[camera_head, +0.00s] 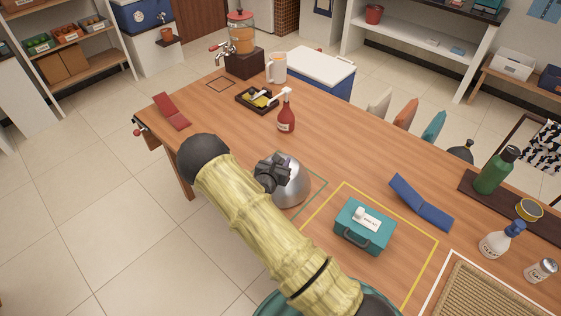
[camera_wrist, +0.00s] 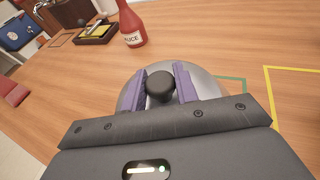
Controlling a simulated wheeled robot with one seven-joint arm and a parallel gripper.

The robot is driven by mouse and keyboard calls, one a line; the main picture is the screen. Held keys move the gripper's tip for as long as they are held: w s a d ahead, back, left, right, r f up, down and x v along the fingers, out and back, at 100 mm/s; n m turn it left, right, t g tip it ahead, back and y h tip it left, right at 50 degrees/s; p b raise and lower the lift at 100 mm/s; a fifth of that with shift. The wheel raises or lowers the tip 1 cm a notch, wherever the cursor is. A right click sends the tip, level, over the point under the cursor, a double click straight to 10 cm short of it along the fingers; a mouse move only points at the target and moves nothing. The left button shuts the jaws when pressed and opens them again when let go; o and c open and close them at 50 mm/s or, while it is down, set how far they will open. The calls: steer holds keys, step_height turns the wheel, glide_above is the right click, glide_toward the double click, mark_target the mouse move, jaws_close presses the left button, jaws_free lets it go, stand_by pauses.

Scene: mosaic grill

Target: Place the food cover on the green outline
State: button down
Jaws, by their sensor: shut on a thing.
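The food cover (camera_head: 293,187) is a silver dome with a dark round knob, on or just above the wooden table. My gripper (camera_head: 272,172) is over its top, with the arm hiding part of the dome's left side. In the wrist view, the purple fingers of my gripper (camera_wrist: 160,88) are shut on the knob of the food cover (camera_wrist: 207,84), one finger on each side. The green outline (camera_head: 316,200) shows at the right of the dome; the rest is hidden behind the dome and arm. I cannot tell whether the dome touches the table.
A red sauce bottle (camera_head: 286,113) stands behind the dome, near a black tray (camera_head: 256,100). A teal box (camera_head: 364,227) sits inside a yellow outline (camera_head: 425,262) at the right. A blue folded item (camera_head: 420,203) lies beyond it. Bare table lies left of the bottle.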

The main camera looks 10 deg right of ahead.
steer(key=shift+f+b, duration=0.4)
steer(key=shift+f, duration=0.15)
stand_by(0.4)
steer(key=c, duration=1)
jaws_free()
steer(key=b+v, duration=0.3)
steer(key=v, duration=1.4)
steer(key=shift+s, duration=0.2)
steer(key=shift+r, duration=0.1)
